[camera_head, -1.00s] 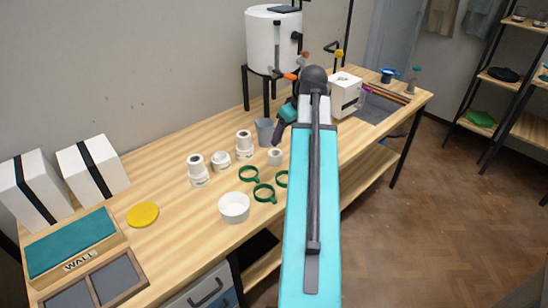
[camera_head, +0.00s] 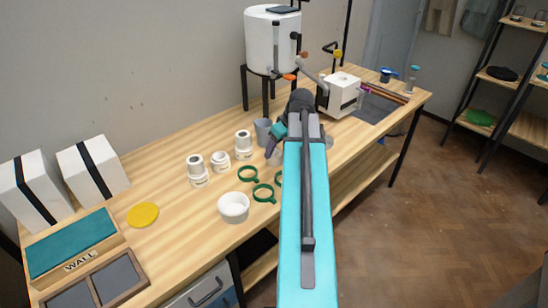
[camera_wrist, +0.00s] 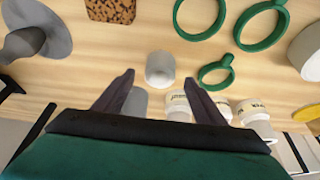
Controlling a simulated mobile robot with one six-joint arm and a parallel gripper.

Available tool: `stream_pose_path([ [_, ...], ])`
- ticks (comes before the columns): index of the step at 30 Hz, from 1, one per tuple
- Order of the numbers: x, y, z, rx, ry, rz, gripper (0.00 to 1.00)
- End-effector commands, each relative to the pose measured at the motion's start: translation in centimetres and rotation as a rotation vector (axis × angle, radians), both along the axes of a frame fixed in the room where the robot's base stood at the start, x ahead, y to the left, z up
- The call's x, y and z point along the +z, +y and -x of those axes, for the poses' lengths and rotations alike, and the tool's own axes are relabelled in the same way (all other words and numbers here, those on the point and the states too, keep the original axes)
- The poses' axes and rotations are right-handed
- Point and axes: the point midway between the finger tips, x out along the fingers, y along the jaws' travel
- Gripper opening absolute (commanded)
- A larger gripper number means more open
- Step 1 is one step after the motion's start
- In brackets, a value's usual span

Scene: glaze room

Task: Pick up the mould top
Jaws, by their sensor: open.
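No part is plainly marked as the mould top, so I cannot tell for sure which it is. A small white cylinder (camera_wrist: 160,69) stands on the bench, just ahead of my gripper (camera_wrist: 158,80) and in line with the gap between its fingers. The fingers are open with nothing held. In the head view my gripper (camera_head: 274,148) is low over the bench, and it hides the small cylinder. White blocks with black bands (camera_head: 29,190) (camera_head: 93,168) stand at the left.
Several white jars (camera_head: 197,171), green rings (camera_head: 248,174) and a white bowl (camera_head: 234,207) are close by. A grey cup (camera_head: 263,131) and a white tank (camera_head: 270,42) on a black stand are behind. A yellow disc (camera_head: 143,215) has clear wood around it.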

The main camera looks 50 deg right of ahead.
Motion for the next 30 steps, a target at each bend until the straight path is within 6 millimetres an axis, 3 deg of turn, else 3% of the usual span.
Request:
stream_pose_path([
  [13,-0.5,0.0,-0.4,0.002,0.001,-0.002,0.64],
  [30,-4.5,-0.1,-2.4,0.002,0.0,0.0,0.64],
])
